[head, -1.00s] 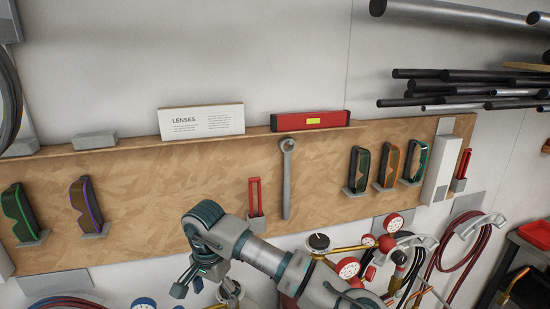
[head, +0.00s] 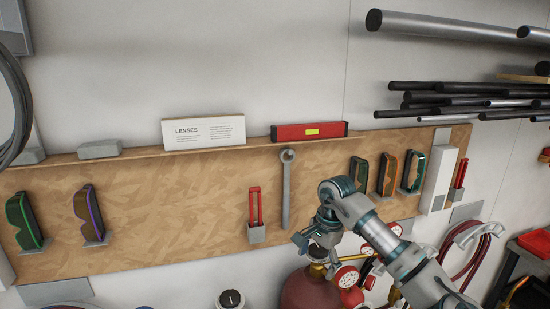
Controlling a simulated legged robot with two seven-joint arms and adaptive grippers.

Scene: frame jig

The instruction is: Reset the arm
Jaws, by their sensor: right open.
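My right arm comes in from the lower right, and its right gripper (head: 304,240) is at the lower middle of the head view. The gripper is open and small in the picture, and no object shows between its fingers. It is in front of the lower edge of the wooden board, just right of and below the hanging wrench (head: 287,190). My left gripper is out of view.
The wooden board (head: 170,195) holds goggles (head: 88,213), a red tool in a holder (head: 255,215), a LENSES sign (head: 203,132) and a red level (head: 309,132). A red cylinder (head: 308,290) with gauges (head: 346,276) stands below. Dark pipes (head: 455,100) stick out at upper right.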

